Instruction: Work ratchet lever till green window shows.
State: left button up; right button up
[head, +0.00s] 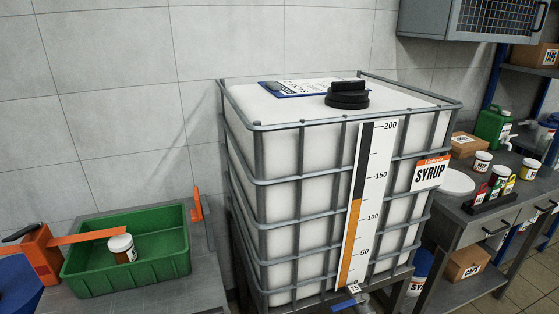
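An orange block (39,256) stands at the far left on the grey bench, with a short dark handle (22,233) on its top. A flat orange bar or strap (98,237) runs right from the block across a green crate (128,281). I cannot tell whether the block and handle are the ratchet lever. An upright orange piece (197,203) stands just beyond the crate's right end. I see no green window on these parts. Neither of my grippers is in view.
A jar (122,248) with a white lid is in the crate. A blue object (17,287) is cut off at the lower left. A caged white syrup tank (287,190) with a gauge (368,200) fills the middle. A bench (500,205) with jars and bottles stands right.

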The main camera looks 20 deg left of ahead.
aim_at(30, 228)
jog(key=u, duration=1.2)
